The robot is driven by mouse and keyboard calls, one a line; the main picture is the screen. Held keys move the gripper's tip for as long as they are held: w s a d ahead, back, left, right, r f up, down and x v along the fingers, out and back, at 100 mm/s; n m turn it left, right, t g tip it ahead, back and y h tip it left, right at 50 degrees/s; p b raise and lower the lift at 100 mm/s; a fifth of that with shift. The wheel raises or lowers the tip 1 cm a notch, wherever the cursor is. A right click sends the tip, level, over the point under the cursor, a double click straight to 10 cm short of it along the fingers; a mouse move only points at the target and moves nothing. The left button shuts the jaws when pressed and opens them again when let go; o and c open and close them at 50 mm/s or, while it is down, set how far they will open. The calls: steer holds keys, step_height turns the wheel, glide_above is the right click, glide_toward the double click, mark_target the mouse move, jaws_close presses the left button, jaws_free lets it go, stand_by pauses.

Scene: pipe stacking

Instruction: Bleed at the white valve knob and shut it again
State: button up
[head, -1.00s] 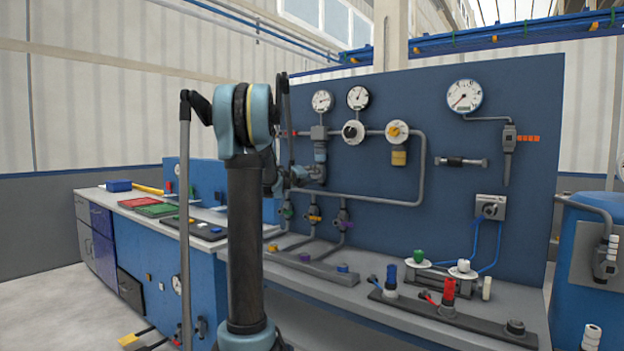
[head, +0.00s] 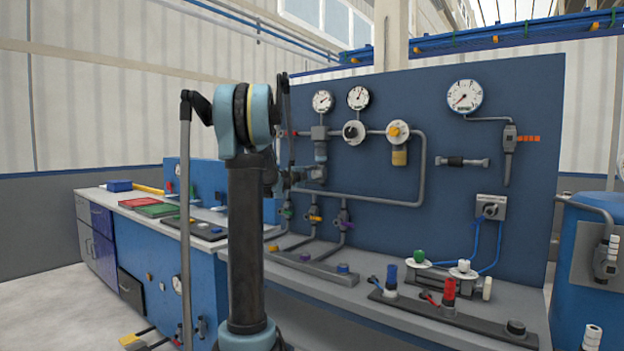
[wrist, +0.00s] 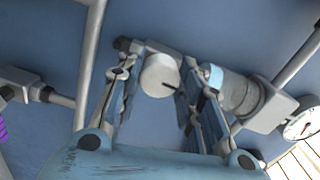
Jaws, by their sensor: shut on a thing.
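The white valve knob (wrist: 158,75) is a pale round cap with a dark slot mark at its right edge, on a grey fitting in the wrist view. My gripper (wrist: 156,82) has one finger on each side of the knob and is shut on it. In the head view my gripper (head: 297,176) is at the grey pipe fitting (head: 317,174) below the left filter bowl. The knob itself is hidden there.
Gauges (head: 358,98) and pipes (head: 360,197) are on the blue panel (head: 450,200) around the gripper. The bench top (head: 350,290) below carries knobs and valves. My own arm hides part of the panel's left side.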

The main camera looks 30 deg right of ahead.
steer(key=shift+f+n, duration=0.1)
steer(key=shift+n, duration=0.5)
steer(key=o, duration=1.1)
steer(key=shift+c, duration=0.2)
steer(key=v, duration=1.2)
steer(key=shift+w, duration=0.15)
